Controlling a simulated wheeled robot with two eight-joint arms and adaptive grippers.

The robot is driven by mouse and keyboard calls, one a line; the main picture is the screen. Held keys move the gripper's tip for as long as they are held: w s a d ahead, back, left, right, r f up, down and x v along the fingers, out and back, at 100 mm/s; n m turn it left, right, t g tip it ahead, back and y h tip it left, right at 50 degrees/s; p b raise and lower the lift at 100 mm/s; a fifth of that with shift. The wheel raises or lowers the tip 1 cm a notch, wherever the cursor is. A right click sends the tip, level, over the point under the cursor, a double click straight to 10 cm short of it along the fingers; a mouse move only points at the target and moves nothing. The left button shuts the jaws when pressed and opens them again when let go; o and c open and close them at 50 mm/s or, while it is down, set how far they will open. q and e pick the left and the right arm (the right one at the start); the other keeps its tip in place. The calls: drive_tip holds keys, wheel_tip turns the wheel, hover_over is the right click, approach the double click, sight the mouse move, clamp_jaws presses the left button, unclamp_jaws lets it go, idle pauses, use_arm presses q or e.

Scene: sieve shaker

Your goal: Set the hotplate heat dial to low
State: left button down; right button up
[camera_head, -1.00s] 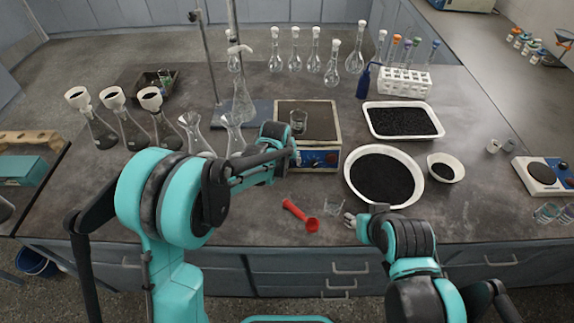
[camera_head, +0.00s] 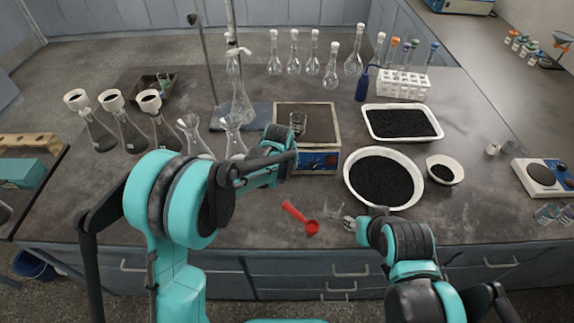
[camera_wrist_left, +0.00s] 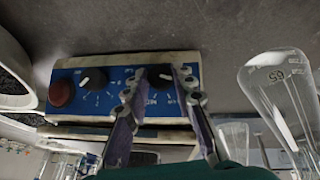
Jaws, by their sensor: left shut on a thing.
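In the left wrist view the panel (camera_wrist_left: 112,101) shows a red round button (camera_wrist_left: 60,93), a dark dial with a white mark (camera_wrist_left: 93,79), and a second dark dial (camera_wrist_left: 166,74). My left gripper (camera_wrist_left: 155,80) is shut on this second dial, one finger on each side. The fingers partly hide the dial and its printed scale, so its setting is unclear. My right gripper (camera_head: 349,222) hangs at the front edge, away from the hotplate; its opening is too small to judge.
A stand with a rod (camera_head: 210,60) rises behind my left arm.

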use_arm(q)
drive_tip(key=shift+d+m+y, duration=0.2)
drive_tip(key=shift+m+y, duration=0.4)
drive_tip(key=shift+y, duration=0.1)
drive_tip(key=shift+d+m+y, duration=0.15)
drive_tip(key=shift+m+y, duration=0.55)
drive_tip(key=shift+y, duration=0.2)
drive_tip(key=m+y+b, duration=0.1)
drive_tip(key=m+t+y, duration=0.1)
drive_tip(key=y, duration=0.1)
drive_tip(key=shift+d+f+m+b, duration=0.15)
drive_tip(key=shift+m+b, duration=0.15)
drive_tip(key=shift+b, duration=0.1)
drive_tip(key=c, duration=1.3)
unclamp_jaws()
drive_tip(key=shift+o, duration=0.2)
drive_tip(key=shift+s, duration=0.1)
